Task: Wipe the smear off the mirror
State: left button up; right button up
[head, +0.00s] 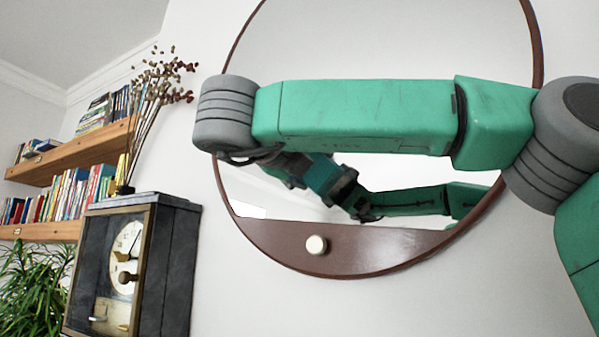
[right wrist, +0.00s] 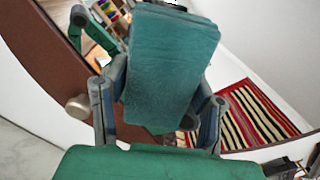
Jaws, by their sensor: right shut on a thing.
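The round mirror (head: 400,40) with a brown rim hangs on the white wall in the head view, and its brown edge (right wrist: 57,50) crosses the left of the right wrist view. My right gripper (right wrist: 160,95) is shut on a teal pad (right wrist: 172,62), which stands out from between its fingers in front of the mirror. I cannot tell whether the pad touches the glass. In the head view my green arm covers the middle of the mirror and hides much of the gripper. I cannot make out the smear. My left gripper is not in view.
A pale round knob (head: 316,245) sits on the mirror's lower brown part. A dark clock (head: 132,260) with dried flowers (head: 155,85) on top stands left of the mirror. Bookshelves (head: 65,160) and a plant (head: 35,285) are farther left. A striped rug (right wrist: 255,115) shows in the wrist view.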

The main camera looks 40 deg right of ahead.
aim_at(339, 171)
jog(key=shift+s+d+f+b, duration=0.2)
jog(key=shift+s+d+b, duration=0.1)
jog(key=shift+b, duration=0.05)
jog(key=d, duration=0.1)
jog(key=s+d+b, duration=0.1)
jog(key=s+d, duration=0.1)
jog(key=shift+d+f+b, duration=0.1)
jog(key=shift+f+b, duration=0.2)
jog(key=shift+b, duration=0.05)
jog(key=shift+s+a+r, duration=0.1)
jog(key=shift+s+a, duration=0.15)
jog(key=shift+s, duration=0.2)
jog(key=shift+w+b, duration=0.1)
jog(key=shift+b, duration=0.4)
jog(key=shift+w+r, duration=0.15)
jog(key=shift+w, duration=0.3)
jog(key=w+a+r+p, duration=0.1)
jog(key=w+a+p, duration=0.2)
jog(key=w, duration=0.7)
jog(key=shift+p, duration=0.8)
jog(key=shift+r, duration=0.1)
